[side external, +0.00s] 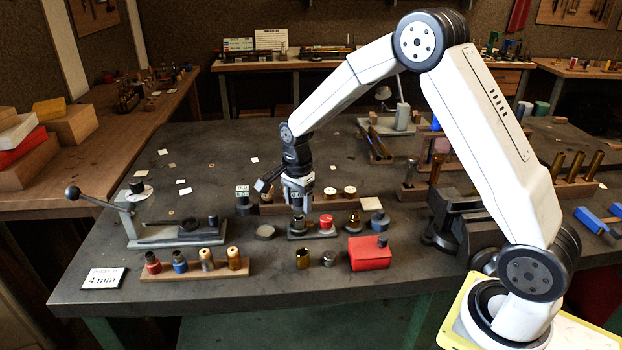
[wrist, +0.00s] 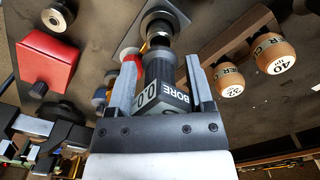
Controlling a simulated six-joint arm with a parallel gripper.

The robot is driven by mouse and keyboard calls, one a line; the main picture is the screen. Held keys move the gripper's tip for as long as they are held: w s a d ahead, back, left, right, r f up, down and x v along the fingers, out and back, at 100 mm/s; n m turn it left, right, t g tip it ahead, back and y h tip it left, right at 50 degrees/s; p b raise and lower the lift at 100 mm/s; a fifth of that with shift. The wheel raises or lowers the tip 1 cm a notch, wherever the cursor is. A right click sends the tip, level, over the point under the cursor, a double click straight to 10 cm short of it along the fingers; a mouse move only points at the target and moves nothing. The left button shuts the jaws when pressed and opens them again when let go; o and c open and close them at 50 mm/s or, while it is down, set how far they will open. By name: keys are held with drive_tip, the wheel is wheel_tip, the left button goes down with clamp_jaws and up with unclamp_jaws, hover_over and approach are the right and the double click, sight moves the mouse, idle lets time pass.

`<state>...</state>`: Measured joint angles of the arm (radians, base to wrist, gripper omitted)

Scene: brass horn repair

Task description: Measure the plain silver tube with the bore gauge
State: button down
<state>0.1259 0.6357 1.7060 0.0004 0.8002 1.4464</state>
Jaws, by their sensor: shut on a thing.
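My gripper (side external: 297,197) is shut on the bore gauge, a dark block with a "BORE 0.0" face (wrist: 166,92) in the wrist view. The gauge points down over a round dark and silver piece (wrist: 158,24) on a grey plate; I cannot tell if its tip is inside. In the side view that spot is the left end of a small dark stand (side external: 312,236). A short silver piece (side external: 328,259), likely the plain silver tube, stands in front of the stand beside a brass tube (side external: 303,259). A ringed round piece (wrist: 69,15) beside the red box may be the same piece.
A red box (side external: 369,254) is right of the tubes. A wooden rack (side external: 197,270) with several handled tools is front left. A lever press (side external: 172,226) is behind that rack. A "4 mm" card (side external: 103,279) lies front left.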

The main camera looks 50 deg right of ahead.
drive_tip(key=shift+f, duration=1.3)
unclamp_jaws()
drive_tip(key=shift+r, duration=0.15)
idle(0.3)
drive_tip(key=shift+r, duration=3.35)
drive_tip(key=s+a+n+t, duration=0.1)
drive_tip(key=s+a+n, duration=0.2)
drive_tip(key=s+n, duration=0.6)
drive_tip(key=s+a+f+n+t, duration=0.1)
drive_tip(key=s+a+n, duration=0.2)
drive_tip(key=s+n, duration=0.6)
drive_tip(key=shift+s+f+t, duration=0.15)
drive_tip(key=shift+s+t, duration=0.15)
drive_tip(key=shift+s, duration=0.35)
